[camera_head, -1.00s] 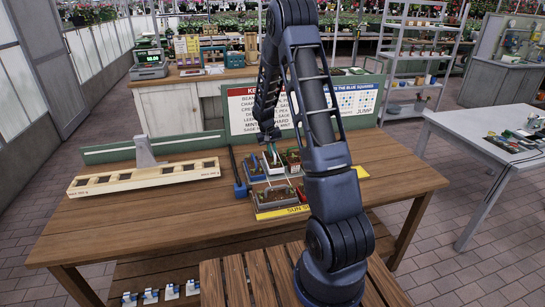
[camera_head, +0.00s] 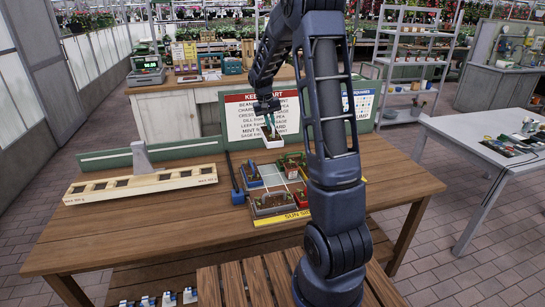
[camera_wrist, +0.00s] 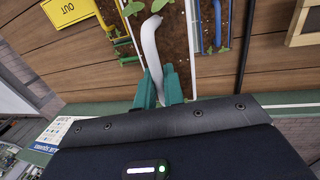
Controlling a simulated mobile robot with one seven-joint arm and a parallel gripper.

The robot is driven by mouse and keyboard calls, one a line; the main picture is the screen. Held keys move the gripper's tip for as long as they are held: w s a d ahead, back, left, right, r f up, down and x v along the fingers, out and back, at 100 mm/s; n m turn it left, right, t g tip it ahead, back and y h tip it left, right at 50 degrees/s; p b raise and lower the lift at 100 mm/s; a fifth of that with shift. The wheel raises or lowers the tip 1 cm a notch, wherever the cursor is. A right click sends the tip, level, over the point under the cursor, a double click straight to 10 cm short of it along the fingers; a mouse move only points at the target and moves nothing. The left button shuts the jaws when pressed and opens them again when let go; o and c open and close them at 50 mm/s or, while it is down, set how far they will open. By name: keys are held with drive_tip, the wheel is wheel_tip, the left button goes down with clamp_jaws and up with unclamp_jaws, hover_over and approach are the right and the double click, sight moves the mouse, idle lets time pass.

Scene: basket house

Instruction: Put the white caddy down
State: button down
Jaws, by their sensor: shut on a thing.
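The white caddy (camera_head: 273,141) hangs from my gripper (camera_head: 267,112), raised above the back of the wooden table, in front of the sign board. It holds dark soil and small green plants. In the wrist view, the teal fingers of my gripper (camera_wrist: 158,88) are shut on its curved white handle (camera_wrist: 150,48). A white rim and soil show beneath the handle. The caddy's underside and the gap below it are hard to judge.
Below and in front, a marked board holds a blue caddy (camera_head: 251,174), a red caddy (camera_head: 300,194) and a grey caddy (camera_head: 272,203). A long slotted wooden rack (camera_head: 140,184) lies at left. The table's right side (camera_head: 395,180) is clear.

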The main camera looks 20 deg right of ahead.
sight(277, 140)
drive_tip(key=s, duration=0.7)
drive_tip(key=shift+s+a+r, duration=0.1)
drive_tip(key=shift+s, duration=0.25)
drive_tip(key=shift+s+f, duration=0.25)
drive_tip(key=shift+f, duration=0.05)
wheel_tip(277, 140, down, 19)
drive_tip(key=shift+f, duration=0.2)
drive_tip(key=shift+f, duration=0.1)
drive_tip(key=c, duration=1.5)
unclamp_jaws()
